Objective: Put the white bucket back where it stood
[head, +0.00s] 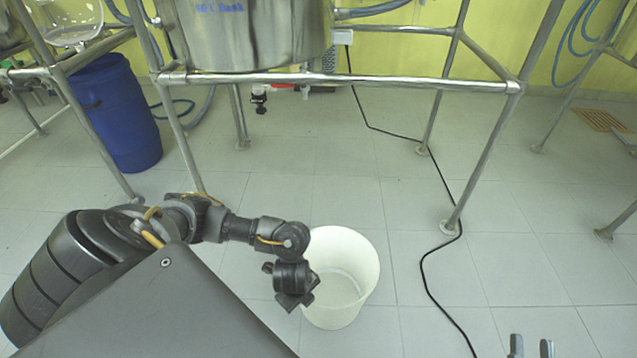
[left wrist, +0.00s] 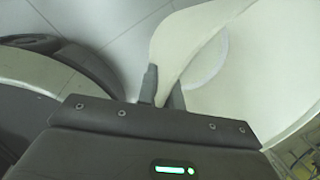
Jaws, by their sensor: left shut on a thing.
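The white bucket (head: 352,262) is in the lower middle of the head view, open end up and empty inside. My left gripper (head: 300,298) is at its left side. In the left wrist view the two fingers (left wrist: 162,90) sit on either side of the bucket's wall (left wrist: 196,48), shut on it. Whether the bucket's bottom touches the floor cannot be told. My right gripper (head: 531,347) shows only as two fingertips at the bottom right edge, apart with nothing between them.
A steel frame (head: 330,79) holding a metal tank (head: 255,35) stands behind the bucket, its legs on the tiled floor. A blue barrel (head: 117,115) is at the back left. A black cable (head: 424,270) runs along the floor right of the bucket. Floor under the frame is mostly clear.

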